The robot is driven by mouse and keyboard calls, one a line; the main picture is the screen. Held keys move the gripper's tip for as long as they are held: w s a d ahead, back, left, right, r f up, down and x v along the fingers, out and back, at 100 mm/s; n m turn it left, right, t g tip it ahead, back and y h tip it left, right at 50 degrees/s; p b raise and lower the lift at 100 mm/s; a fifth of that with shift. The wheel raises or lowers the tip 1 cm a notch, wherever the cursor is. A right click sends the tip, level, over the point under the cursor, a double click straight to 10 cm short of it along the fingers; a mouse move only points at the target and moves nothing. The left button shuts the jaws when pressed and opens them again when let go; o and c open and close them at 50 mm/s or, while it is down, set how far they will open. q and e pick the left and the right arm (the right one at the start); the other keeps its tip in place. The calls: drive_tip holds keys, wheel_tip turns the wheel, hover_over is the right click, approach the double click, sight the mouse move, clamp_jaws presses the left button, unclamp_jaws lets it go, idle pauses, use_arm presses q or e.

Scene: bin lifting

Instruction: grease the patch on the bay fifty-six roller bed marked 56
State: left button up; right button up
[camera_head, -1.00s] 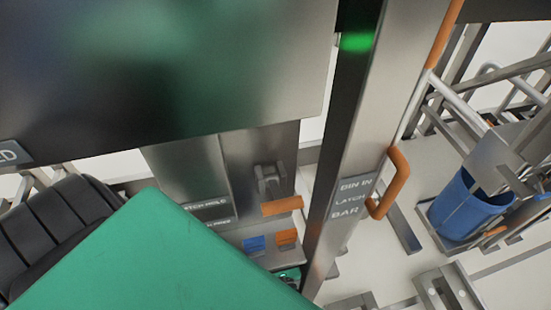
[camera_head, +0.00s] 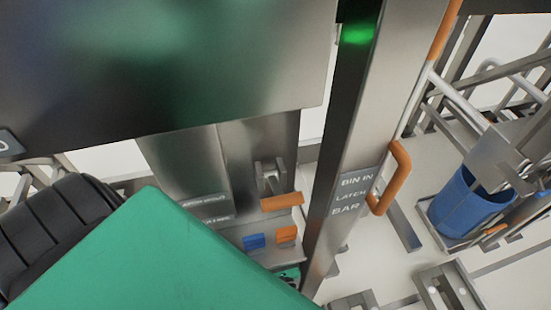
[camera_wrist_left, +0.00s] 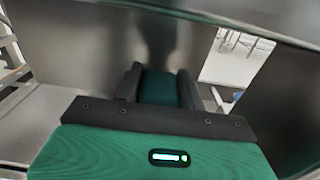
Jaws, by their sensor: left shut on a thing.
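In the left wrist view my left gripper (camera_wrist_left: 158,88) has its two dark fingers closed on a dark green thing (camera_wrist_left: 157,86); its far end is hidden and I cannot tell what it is. A grey metal surface lies close beyond the fingers. In the head view a large green block fills the lower left and hides what is below it; I cannot make out the left fingers there. No roller bed marked 56 and no grease patch can be made out in either view. My right gripper is not in view.
A big steel panel (camera_head: 170,60) fills the upper left. A steel post (camera_head: 375,110) labelled "BIN IN LATCH BAR" has an orange handle (camera_head: 398,180). Behind stand a small shelf with a blue block (camera_head: 254,241) and an orange block (camera_head: 287,235). A blue bucket (camera_head: 470,205) stands right.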

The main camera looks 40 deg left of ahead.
use_arm(q)
drive_tip(key=shift+f+b, duration=0.45)
drive_tip(key=shift+f, duration=0.05)
idle(1.2)
drive_tip(key=shift+r, duration=0.1)
